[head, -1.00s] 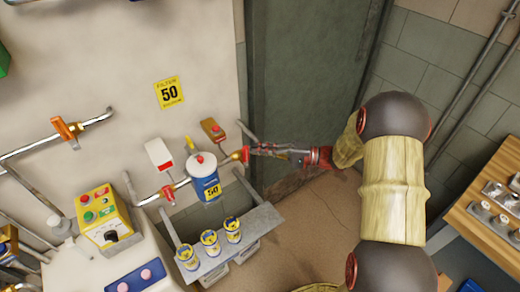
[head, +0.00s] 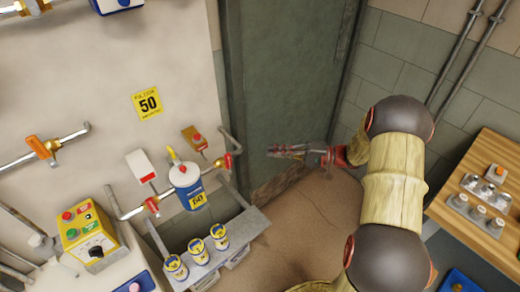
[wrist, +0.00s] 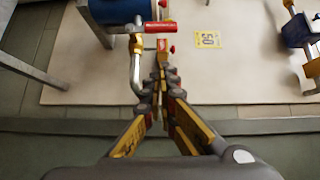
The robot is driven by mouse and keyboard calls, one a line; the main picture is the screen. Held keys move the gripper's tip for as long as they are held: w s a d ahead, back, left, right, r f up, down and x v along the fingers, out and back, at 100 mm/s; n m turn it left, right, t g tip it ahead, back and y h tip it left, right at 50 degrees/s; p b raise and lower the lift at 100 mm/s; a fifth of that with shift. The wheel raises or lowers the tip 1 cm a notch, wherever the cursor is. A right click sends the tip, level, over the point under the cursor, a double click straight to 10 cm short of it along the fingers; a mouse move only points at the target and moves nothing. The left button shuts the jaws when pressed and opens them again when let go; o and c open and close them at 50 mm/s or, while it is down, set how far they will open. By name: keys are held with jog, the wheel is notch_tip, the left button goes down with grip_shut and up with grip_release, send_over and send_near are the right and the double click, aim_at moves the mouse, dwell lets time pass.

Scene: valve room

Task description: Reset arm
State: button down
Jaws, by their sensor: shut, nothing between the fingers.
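My gripper (head: 272,152) is shut and empty in the head view. It points left toward the filter station, with a gap between its tips and the red valve (head: 228,161) on the right of the blue and white filter canister (head: 187,184). In the wrist view my gripper (wrist: 162,50) has its fingers together, with the red valve handle (wrist: 163,27) and a bent pipe close by its tips. My arm reaches in from the right of the head view.
A small shelf (head: 253,222) below the canister holds 3 small yellow and blue canisters. A control box (head: 85,232) with buttons stands at left. A wooden bench (head: 497,160) with metal parts is at right. Floor between is clear.

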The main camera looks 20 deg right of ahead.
jog(key=shift+v, duration=0.8)
